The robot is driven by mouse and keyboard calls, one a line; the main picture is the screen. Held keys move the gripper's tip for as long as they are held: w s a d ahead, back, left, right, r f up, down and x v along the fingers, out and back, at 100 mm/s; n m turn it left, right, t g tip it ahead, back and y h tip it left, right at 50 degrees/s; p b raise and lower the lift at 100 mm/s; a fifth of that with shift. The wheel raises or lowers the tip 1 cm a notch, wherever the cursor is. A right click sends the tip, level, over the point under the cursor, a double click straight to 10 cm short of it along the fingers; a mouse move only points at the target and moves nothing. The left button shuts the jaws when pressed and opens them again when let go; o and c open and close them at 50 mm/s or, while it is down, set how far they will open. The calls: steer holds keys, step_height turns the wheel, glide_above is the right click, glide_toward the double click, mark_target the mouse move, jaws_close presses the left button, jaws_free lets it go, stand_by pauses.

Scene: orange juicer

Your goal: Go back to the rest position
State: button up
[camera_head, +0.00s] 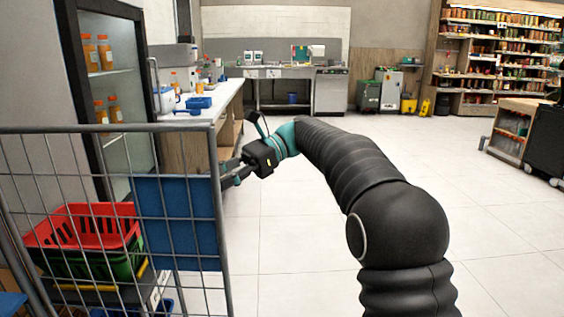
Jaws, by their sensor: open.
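My arm reaches forward from the lower right and bends left, with its dark ribbed sleeve in full view. My gripper (226,174) is at its end, pointing left and slightly down. It is open, and I see nothing held in it. It hangs beside the upper right corner of the wire cage cart (211,140), in front of the long white counter. The fingertips are small here and partly behind the cart's edge; I cannot tell whether they touch it.
The cart holds a red basket (82,226) and a blue panel (178,222). A fridge with orange bottles (105,52) stands behind it. A white counter (222,95) carries blue containers (199,102). The tiled floor (440,150) is clear at centre and right; shelves (500,60) stand far right.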

steer(key=s+d+f+n+t+h, duration=0.3)
steer(key=s+d+f, duration=0.3)
steer(key=s+d, duration=0.2)
steer(key=s+d+f+n+t+h, duration=0.3)
steer(key=s+d+f+t+h, duration=0.2)
steer(key=d, duration=0.8)
steer(key=s+d+f+n+t+h, duration=0.4)
steer(key=s+d+f+t, duration=0.2)
steer(key=s+d, duration=0.4)
steer(key=shift+s+d+f, duration=0.35)
steer(key=shift+s+d, duration=0.05)
steer(key=shift+d, duration=0.25)
